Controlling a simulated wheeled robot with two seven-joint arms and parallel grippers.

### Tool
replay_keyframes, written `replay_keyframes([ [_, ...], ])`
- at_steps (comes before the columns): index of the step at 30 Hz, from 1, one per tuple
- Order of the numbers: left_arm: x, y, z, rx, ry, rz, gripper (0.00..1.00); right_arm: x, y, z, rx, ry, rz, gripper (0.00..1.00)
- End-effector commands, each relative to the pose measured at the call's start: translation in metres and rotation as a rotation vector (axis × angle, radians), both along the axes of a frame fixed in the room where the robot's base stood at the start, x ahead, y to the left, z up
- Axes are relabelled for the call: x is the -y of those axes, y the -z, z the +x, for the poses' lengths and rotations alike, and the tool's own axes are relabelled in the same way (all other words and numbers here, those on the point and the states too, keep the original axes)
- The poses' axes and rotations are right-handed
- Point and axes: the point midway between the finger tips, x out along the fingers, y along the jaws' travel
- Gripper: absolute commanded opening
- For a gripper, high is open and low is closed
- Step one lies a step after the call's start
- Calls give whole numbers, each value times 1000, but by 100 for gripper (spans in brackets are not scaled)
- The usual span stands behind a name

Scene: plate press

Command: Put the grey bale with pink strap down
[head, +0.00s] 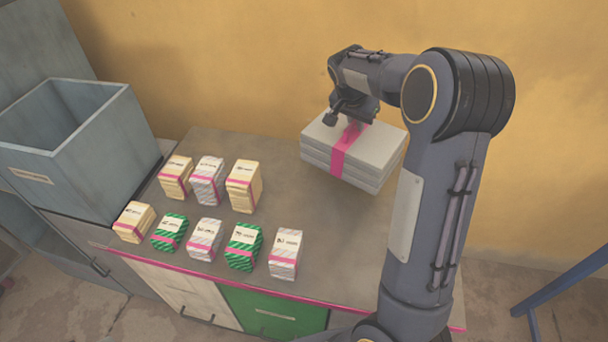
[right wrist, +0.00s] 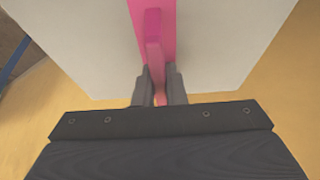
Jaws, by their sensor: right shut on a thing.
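The grey bale with pink strap (head: 376,172) is a stack of pale grey slabs with a broad pink band. It hangs tilted at the back right of the worktop in the head view. In the right wrist view the fingers (right wrist: 161,88) are shut on a raised pink loop of the strap (right wrist: 155,50), with the grey bale face (right wrist: 215,45) beyond. Whether the bale's lowest corner touches the worktop (head: 330,235) cannot be told. My left gripper is not in view.
Several small strapped bundles, cream (head: 243,186), grey (head: 286,253) and green striped (head: 244,246), stand on the left and middle of the worktop. An open grey bin (head: 75,150) stands at the left. The worktop right of the bundles is bare. A yellow wall (head: 240,60) is behind.

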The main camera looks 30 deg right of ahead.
Motion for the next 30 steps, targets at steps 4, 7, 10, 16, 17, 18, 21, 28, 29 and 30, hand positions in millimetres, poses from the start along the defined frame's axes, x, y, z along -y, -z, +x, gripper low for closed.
replay_keyframes([
  [4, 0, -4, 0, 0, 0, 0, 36, 0, 21, 0, -2, -1, 0, 0],
  [7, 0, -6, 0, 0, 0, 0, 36, 1, 37, 0, -2, 0, -1, 0],
  [10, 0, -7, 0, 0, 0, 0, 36, 0, 50, 0, 0, -2, -1, 0],
  [16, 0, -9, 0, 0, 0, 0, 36, 0, 64, 0, 0, 0, -1, 0],
  [17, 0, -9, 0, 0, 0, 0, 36, 0, 67, 0, -1, 0, 0, 0],
  [18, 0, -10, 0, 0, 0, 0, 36, 0, 73, 0, -1, -1, -1, 0],
  [21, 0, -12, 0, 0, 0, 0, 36, 0, 85, 0, -1, -1, -1, 0],
  [28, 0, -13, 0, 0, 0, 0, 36, 0, 95, 1, 4, -1, -1, 0],
  [29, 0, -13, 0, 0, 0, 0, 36, 0, 95, 1, 4, 0, -1, 0],
  [30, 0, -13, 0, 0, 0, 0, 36, 0, 95, 1, 4, 0, -1, 0],
])
